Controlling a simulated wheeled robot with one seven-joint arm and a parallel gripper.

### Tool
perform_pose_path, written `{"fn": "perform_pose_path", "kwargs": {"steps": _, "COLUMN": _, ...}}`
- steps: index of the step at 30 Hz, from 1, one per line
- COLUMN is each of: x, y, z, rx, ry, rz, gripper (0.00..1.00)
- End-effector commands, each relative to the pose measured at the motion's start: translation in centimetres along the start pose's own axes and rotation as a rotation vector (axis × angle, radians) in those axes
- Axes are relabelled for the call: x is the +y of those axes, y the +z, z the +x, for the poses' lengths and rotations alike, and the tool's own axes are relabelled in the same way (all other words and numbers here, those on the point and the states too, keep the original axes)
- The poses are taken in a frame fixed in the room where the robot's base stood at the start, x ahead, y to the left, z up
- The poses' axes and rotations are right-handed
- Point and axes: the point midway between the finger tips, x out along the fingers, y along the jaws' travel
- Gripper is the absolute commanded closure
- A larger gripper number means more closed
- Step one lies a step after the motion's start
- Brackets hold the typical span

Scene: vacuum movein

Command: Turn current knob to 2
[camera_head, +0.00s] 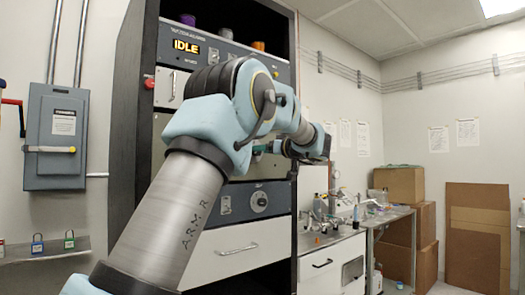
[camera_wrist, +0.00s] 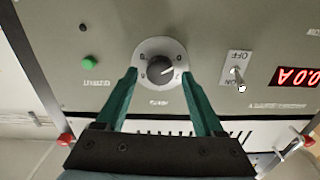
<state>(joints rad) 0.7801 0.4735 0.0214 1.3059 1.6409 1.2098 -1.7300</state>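The knob (camera_wrist: 158,71) is dark and round, on a pale round dial plate on a grey panel in the wrist view. Its label and dial marks appear upside down and are too small to read surely. A light pointer line on it points to the picture's right and slightly up. My gripper (camera_wrist: 159,76) has green fingers, spread apart, one to each side of the knob. I cannot tell whether they touch it. In the head view, green finger parts of my gripper (camera_head: 268,147) show in front of the rack, and my arm hides this knob.
A toggle switch (camera_wrist: 239,80) marked ON and OFF and a red display (camera_wrist: 295,77) reading 0.0A sit right of the knob; a green button (camera_wrist: 88,62) sits left. The rack's upper display (camera_head: 186,46) reads IDLE.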

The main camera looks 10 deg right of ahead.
Motion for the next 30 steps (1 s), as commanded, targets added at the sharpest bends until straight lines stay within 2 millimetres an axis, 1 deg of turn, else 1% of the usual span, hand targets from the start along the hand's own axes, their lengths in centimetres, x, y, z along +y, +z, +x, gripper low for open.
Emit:
{"fn": "perform_pose_path", "kwargs": {"steps": 1, "x": 0.0, "y": -0.01, "z": -0.01, "rx": 0.0, "ry": 0.0, "rz": 0.0, "gripper": 0.37}}
{"fn": "perform_pose_path", "kwargs": {"steps": 2, "x": 0.0, "y": -0.01, "z": -0.02, "rx": 0.0, "ry": 0.0, "rz": 0.0, "gripper": 0.4}}
{"fn": "perform_pose_path", "kwargs": {"steps": 15, "x": -0.01, "y": -0.03, "z": -0.03, "rx": 0.0, "ry": 0.0, "rz": 0.0, "gripper": 0.9}}
{"fn": "perform_pose_path", "kwargs": {"steps": 18, "x": 0.0, "y": -0.03, "z": -0.03, "rx": 0.0, "ry": 0.0, "rz": 0.0, "gripper": 1.0}}
{"fn": "perform_pose_path", "kwargs": {"steps": 26, "x": 0.01, "y": 0.05, "z": -0.05, "rx": 0.0, "ry": 0.0, "rz": 0.009, "gripper": 1.0}}
{"fn": "perform_pose_path", "kwargs": {"steps": 30, "x": 0.06, "y": 0.17, "z": -0.11, "rx": 0.001, "ry": 0.001, "rz": 0.043, "gripper": 1.0}}
